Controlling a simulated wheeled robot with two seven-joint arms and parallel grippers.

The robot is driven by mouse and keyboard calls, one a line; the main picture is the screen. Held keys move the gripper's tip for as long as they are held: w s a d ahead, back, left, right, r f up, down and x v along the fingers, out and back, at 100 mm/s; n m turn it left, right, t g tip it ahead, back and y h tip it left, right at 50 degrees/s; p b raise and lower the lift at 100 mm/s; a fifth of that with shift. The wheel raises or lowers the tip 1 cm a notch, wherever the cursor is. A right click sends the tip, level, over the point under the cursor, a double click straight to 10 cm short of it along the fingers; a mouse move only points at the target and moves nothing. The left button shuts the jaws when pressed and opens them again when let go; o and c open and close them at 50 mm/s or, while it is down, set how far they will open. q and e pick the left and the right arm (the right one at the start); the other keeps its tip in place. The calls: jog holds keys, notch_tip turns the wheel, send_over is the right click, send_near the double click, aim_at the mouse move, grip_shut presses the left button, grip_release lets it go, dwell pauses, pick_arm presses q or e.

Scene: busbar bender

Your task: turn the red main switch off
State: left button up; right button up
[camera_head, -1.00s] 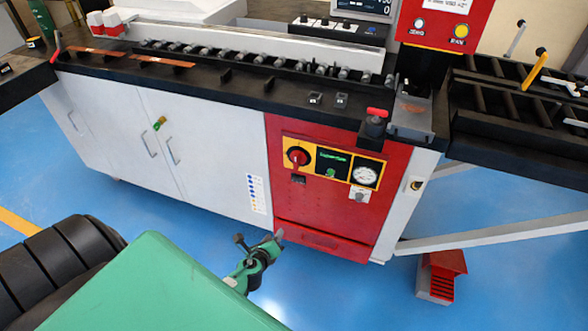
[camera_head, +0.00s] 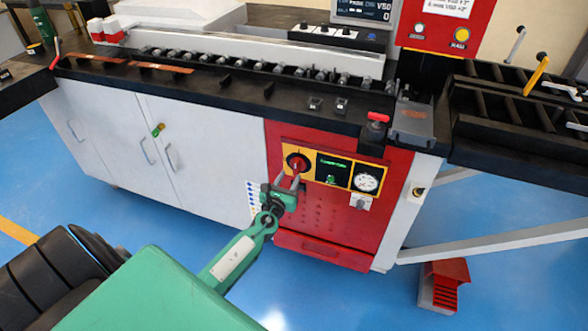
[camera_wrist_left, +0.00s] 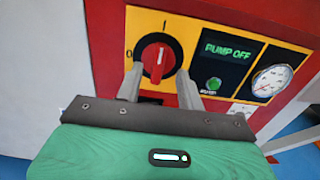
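The red main switch (camera_head: 298,162) is a round red knob on a yellow plate at the left of the red panel. In the left wrist view the red main switch (camera_wrist_left: 157,58) has its white mark pointing up, towards the "I"; a "0" is at its left. My left gripper (camera_head: 288,182) is just below and in front of the knob. Contact with the knob cannot be told. My right gripper is not in view.
A display (camera_wrist_left: 228,50) reading "PUMP OFF", a green button (camera_wrist_left: 213,85) and a gauge (camera_wrist_left: 272,80) sit right of the switch. The black bench top (camera_head: 200,80) overhangs above. A red pedal (camera_head: 443,285) stands on the floor at right.

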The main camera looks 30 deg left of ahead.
aim_at(295, 167)
pick_arm(q)
jog(key=shift+x, duration=2.8)
jog(key=shift+s, duration=0.1)
jog(key=shift+b, duration=0.3)
grip_shut()
